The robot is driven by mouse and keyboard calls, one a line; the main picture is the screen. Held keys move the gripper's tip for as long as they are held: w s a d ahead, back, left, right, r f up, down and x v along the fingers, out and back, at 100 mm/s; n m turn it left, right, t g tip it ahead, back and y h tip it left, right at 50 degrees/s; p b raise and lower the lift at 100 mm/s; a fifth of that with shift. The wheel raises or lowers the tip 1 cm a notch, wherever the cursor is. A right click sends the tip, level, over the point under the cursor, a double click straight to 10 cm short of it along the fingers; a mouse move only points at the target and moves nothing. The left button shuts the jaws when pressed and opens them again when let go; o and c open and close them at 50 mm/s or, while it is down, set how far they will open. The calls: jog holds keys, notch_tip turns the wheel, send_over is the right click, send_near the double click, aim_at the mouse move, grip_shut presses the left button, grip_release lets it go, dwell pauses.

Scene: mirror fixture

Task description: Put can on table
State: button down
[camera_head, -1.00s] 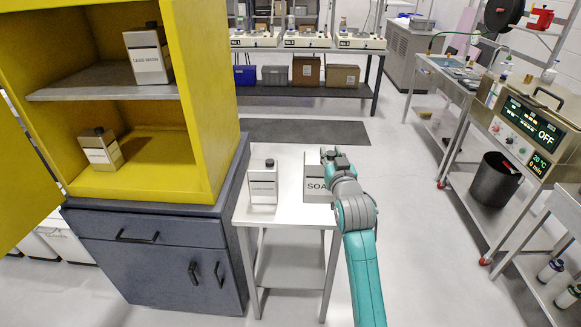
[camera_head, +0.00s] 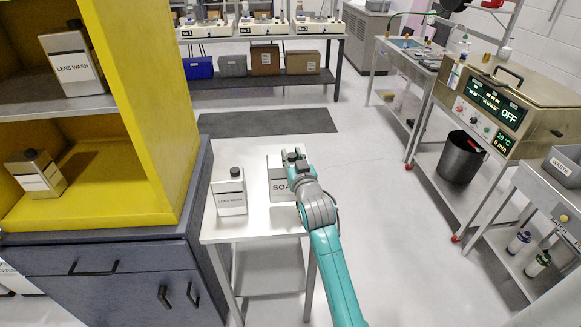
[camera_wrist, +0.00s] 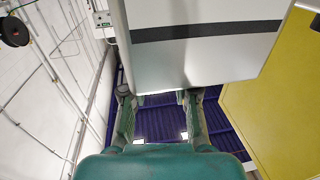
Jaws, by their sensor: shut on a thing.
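A grey-white can (camera_head: 280,187) with lettering starting "SOA" is at the right back of the small white table (camera_head: 262,221). My gripper (camera_head: 294,158) is at its top right and is shut on it; the arm hides its right part. I cannot tell whether its base touches the tabletop. In the wrist view the can (camera_wrist: 205,55) fills the top middle, pale with a dark band, between and above my fingers (camera_wrist: 158,105). A white "LENS WASH" can (camera_head: 229,196) with a black cap stands upright on the table to the left, apart from the held can.
A yellow cabinet (camera_head: 150,120) on a blue-grey base stands left of the table. It holds another "LENS WASH" can (camera_head: 74,65) above and a tilted-looking can (camera_head: 35,172) below. A trolley with a metal bath (camera_head: 497,108) and a dark bin (camera_head: 460,158) stand right. Floor between is clear.

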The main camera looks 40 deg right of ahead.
aim_at(284, 177)
jog(key=shift+f, duration=1.9)
jog(key=c, duration=0.9)
grip_release()
jog(key=shift+f, duration=0.1)
